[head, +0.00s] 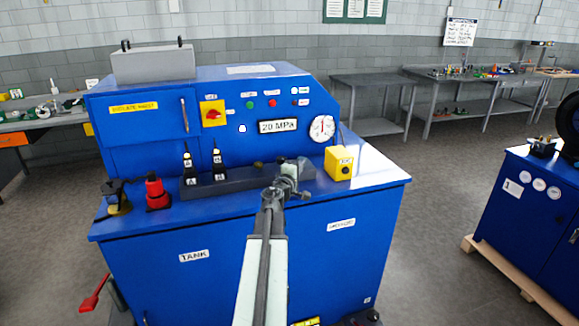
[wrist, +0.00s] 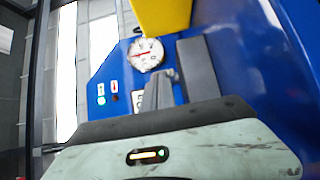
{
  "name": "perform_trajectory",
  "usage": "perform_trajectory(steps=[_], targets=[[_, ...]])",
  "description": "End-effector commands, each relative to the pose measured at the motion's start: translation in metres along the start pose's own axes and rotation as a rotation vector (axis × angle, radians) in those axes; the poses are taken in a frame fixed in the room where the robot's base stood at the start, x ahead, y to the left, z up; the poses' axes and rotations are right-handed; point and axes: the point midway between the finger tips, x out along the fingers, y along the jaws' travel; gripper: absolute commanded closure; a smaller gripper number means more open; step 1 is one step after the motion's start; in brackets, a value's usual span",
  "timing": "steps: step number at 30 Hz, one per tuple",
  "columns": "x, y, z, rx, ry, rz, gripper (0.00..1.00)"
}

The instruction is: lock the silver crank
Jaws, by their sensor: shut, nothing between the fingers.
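My gripper (head: 289,172) is shut and empty in the head view, over the right part of a dark grey block on the blue machine's top. In the wrist view its narrow grey fingers (wrist: 162,88) are together, pointing toward the machine's front panel. I cannot clearly make out a silver crank in either view; my arm and gripper cover part of the block. A slim silver handle (head: 184,114) stands upright on the machine's left panel, but I cannot tell if it is the crank.
Two black levers, A (head: 188,165) and B (head: 217,164), stand on the block's left part. A red knob (head: 157,191) is left of them. A yellow box (head: 338,163) stands close right of my gripper, below the gauge (head: 322,128). The top's right corner is clear.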

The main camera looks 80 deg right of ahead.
Motion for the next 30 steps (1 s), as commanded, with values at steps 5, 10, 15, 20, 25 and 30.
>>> perform_trajectory(steps=[5,10,15,20,25,30], targets=[[0.012,0.0,0.023,0.0,-0.014,0.0,1.0],[0.023,0.0,0.04,0.0,-0.022,0.0,1.0],[0.034,0.0,0.052,0.0,-0.025,0.0,1.0],[0.042,0.0,0.058,0.0,-0.025,0.0,1.0],[0.045,0.0,0.061,0.0,-0.024,0.0,1.0],[0.045,0.0,0.061,0.0,-0.025,0.0,1.0]])
